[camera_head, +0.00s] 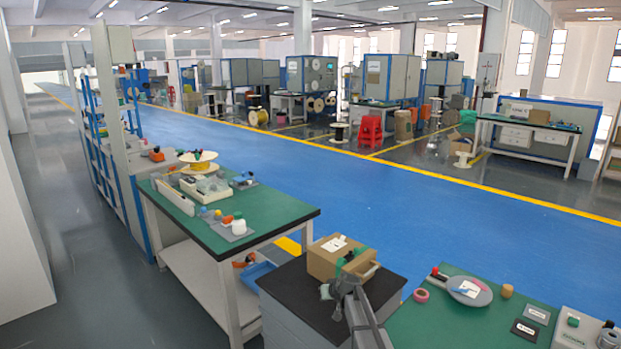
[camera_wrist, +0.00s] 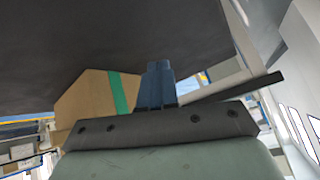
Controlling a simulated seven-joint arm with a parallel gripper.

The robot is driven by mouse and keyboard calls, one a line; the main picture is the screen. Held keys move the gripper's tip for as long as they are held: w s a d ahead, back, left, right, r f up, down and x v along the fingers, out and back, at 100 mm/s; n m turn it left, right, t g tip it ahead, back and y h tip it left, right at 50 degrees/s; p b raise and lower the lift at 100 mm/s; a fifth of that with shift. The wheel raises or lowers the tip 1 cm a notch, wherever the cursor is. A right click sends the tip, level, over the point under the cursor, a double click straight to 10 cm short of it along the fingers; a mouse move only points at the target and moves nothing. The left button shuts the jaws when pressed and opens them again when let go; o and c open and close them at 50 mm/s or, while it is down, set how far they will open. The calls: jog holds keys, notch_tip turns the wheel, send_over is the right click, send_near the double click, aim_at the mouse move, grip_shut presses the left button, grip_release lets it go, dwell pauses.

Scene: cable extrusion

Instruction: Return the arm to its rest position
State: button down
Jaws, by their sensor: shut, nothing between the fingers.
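My gripper (camera_wrist: 158,68) shows in the wrist view as two dark blue fingers pressed together, with nothing between them. In the head view, my grey arm reaches up from the bottom edge to just in front of the cardboard box (camera_head: 325,262). The fingertips cannot be made out clearly there. The box stands on a black-topped cabinet (camera_head: 287,287). In the wrist view, the box (camera_wrist: 88,98) with a green tape strip is left of the fingers. I cannot tell whether the fingers touch it.
A green-topped bench (camera_head: 272,218) with spools and small parts stands to the left. Another green worktop (camera_head: 405,326) at lower right holds a grey disc (camera_head: 484,297), a pink tape roll (camera_head: 421,295) and small items. A broad blue floor lane (camera_head: 370,213) behind is clear.

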jog(key=s+a+f+n+g, duration=0.1)
jog(key=s+a+f, duration=0.2)
jog(key=a, duration=0.5)
jog(key=s+a+f+n, duration=0.2)
jog(key=s+a+f, duration=0.1)
jog(key=a, duration=0.4)
jog(key=s+a+f+g, duration=0.1)
jog(key=s+f, duration=0.4)
jog(key=s+d+f+m+g+h, duration=0.1)
jog(key=s+d+f+g, duration=0.1)
jog(key=s+d+f, duration=0.5)
jog(key=s+d+f+m+g, duration=0.1)
jog(key=s+d+f+g, duration=0.2)
jog(key=s, duration=0.7)
jog(key=s+d+f+m+h, duration=0.1)
jog(key=s+d+f, duration=0.5)
jog(key=s, duration=0.3)
jog(key=s+d+m+g+h, duration=0.1)
jog(key=s+d+g, duration=0.2)
jog(key=s, duration=1.3)
jog(key=s+d+f+m+g+h, duration=0.1)
jog(key=s+d+g, duration=0.3)
jog(key=s+d, duration=0.4)
jog(key=s, duration=0.7)
jog(key=shift+s+d+f+m, duration=0.2)
jog(key=shift+s+m, duration=0.1)
jog(key=shift+s, duration=0.1)
